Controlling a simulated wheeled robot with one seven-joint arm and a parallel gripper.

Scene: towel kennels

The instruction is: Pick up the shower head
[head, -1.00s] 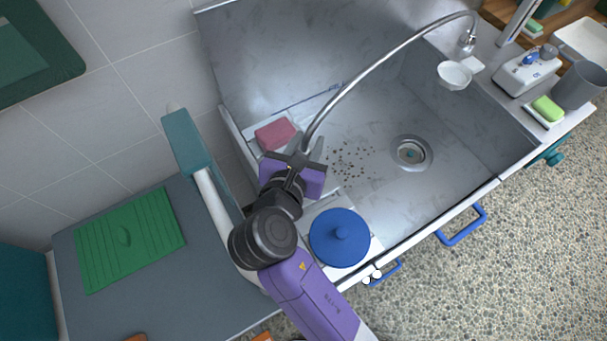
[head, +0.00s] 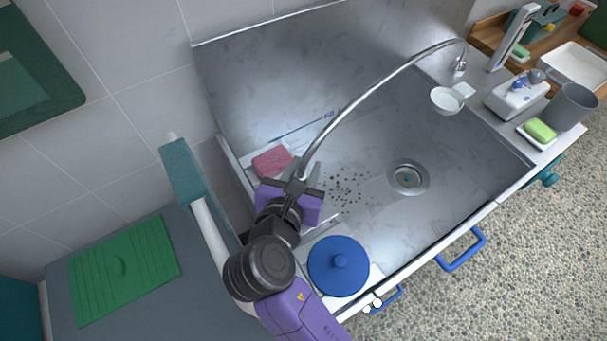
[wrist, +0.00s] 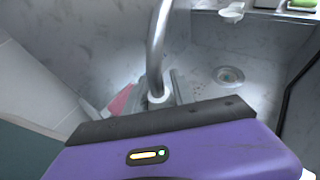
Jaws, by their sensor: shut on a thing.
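My gripper (head: 299,187) is shut low in the left part of the steel sink (head: 400,135). It holds the end of a curved metal hose (head: 378,88), where the shower head is; the head itself is mostly hidden by the fingers and purple gripper body. In the wrist view the hose (wrist: 158,45) runs down to a pale collar (wrist: 159,97) between the dark fingers (wrist: 160,101). The hose arcs up and right to a fitting (head: 459,66) at the sink's far right corner.
A pink sponge (head: 272,161) lies left of my gripper. A blue round lid (head: 338,266) is close on the near side. A white dish (head: 447,100), dispenser (head: 517,95) and grey cup (head: 571,107) stand at the right. Brown specks lie near the drain (head: 408,179).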

